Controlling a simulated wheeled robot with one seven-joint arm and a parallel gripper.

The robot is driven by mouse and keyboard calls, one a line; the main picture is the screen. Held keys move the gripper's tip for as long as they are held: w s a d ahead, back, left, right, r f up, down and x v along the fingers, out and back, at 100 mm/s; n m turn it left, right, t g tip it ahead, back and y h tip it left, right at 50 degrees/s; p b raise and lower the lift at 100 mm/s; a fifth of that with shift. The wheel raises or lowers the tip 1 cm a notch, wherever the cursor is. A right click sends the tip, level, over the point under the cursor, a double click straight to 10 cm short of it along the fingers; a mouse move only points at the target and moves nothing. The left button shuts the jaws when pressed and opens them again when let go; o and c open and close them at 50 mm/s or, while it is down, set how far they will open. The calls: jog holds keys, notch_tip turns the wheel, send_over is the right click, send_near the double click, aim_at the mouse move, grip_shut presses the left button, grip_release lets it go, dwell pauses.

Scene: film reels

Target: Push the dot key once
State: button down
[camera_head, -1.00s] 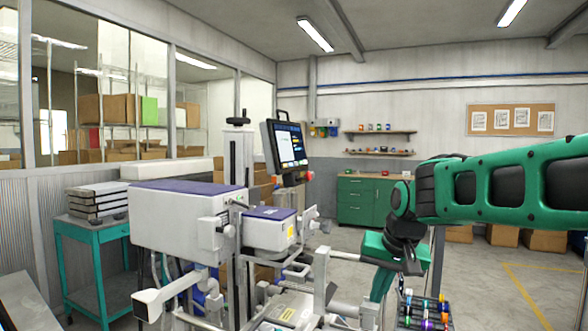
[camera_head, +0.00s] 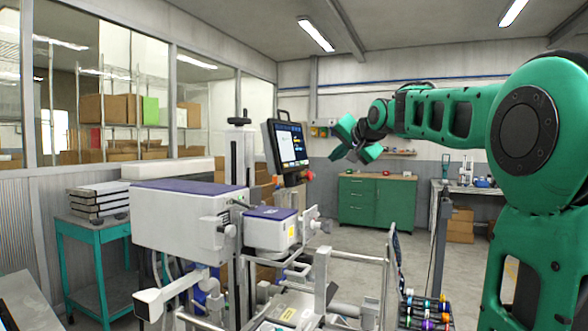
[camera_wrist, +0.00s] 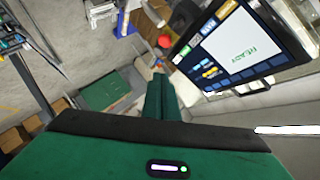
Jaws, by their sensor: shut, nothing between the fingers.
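The control panel with a touch screen (camera_head: 291,146) stands on the machine in the head view. In the wrist view the screen (camera_wrist: 238,45) is tilted at upper right, with a white area reading READY and rows of small blue, yellow and white keys along its edges. The key labels are too small for me to tell which is the dot key. My gripper (camera_head: 338,152) is raised just right of the panel, apart from it. In the wrist view my gripper (camera_wrist: 159,76) shows its green fingers closed together, empty, below and left of the screen.
A red knob (camera_head: 310,175) sits at the panel's lower right corner; it also shows in the wrist view (camera_wrist: 164,41). The white machine (camera_head: 188,220) with purple covers stands below the panel. A green cabinet (camera_head: 376,201) is far behind.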

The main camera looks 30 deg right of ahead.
aim_at(299, 165)
jog(key=w+a+f, duration=0.2)
jog(key=w+a, duration=0.3)
jog(key=w, duration=0.1)
jog(key=shift+w+a, duration=0.15)
jog(key=shift+w, duration=0.2)
dwell(0.4)
jog(key=shift+w+a, duration=0.1)
dwell(1.9)
jog(key=shift+w+a, duration=0.15)
jog(key=shift+w, duration=0.05)
jog(key=shift+w+a, duration=0.25)
jog(key=shift+w, duration=0.05)
dwell(1.2)
jog(key=shift+s+d, duration=0.1)
jog(key=shift+s+d+r, duration=0.1)
jog(key=shift+s+d, duration=0.3)
jog(key=shift+s, duration=0.15)
